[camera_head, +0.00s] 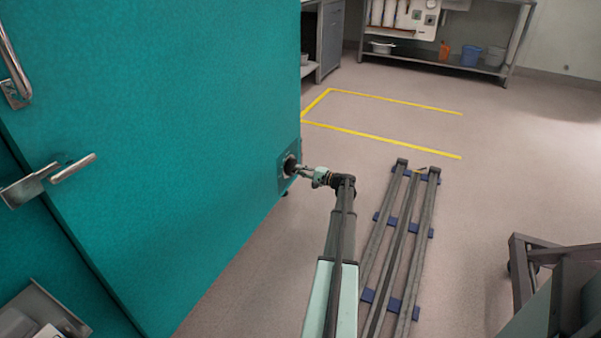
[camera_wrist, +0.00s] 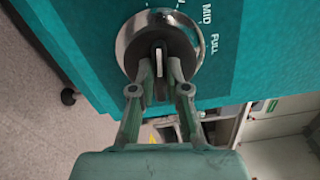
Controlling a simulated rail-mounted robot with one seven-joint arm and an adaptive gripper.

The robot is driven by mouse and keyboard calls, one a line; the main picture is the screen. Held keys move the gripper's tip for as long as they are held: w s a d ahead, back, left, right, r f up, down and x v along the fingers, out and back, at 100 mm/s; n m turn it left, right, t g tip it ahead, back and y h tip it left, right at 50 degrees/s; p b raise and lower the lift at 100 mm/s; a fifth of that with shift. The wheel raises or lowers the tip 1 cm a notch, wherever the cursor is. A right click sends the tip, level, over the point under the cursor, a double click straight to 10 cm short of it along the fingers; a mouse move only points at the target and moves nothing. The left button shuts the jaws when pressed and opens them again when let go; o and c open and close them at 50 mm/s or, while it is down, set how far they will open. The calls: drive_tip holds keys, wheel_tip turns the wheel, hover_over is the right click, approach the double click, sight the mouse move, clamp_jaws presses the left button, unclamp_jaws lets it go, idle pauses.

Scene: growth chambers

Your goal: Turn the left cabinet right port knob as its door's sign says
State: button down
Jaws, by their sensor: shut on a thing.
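The port knob (camera_head: 289,165) is on the side panel of the teal cabinet (camera_head: 170,130), low near its right edge. In the wrist view the knob (camera_wrist: 144,48) is a dark round dial in a silver ring with a raised grip bar. White marks "MID" and "FULL" are printed on the plate (camera_wrist: 222,20) at its right; another mark is cut off at the top. My gripper (camera_head: 302,170) reaches the knob from the right. In the wrist view its fingers (camera_wrist: 160,72) are shut on the grip bar from both sides. No door sign is readable in either view.
Door handles (camera_head: 45,182) stick out at the left. Floor rails (camera_head: 400,240) on blue feet run beside my arm. A yellow line (camera_head: 385,138) marks open floor beyond. A shelf (camera_head: 440,60) with bins stands at the back, and a dark frame (camera_head: 550,270) at lower right.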

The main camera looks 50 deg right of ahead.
drive_tip(key=shift+n+b, duration=0.3)
drive_tip(key=shift+n, duration=0.7)
drive_tip(key=c, duration=1.2)
unclamp_jaws()
drive_tip(key=shift+o, duration=0.2)
drive_tip(key=s+d, duration=0.2)
drive_tip(key=s, duration=0.9)
drive_tip(key=shift+s+d, duration=0.15)
drive_tip(key=shift+s, duration=0.2)
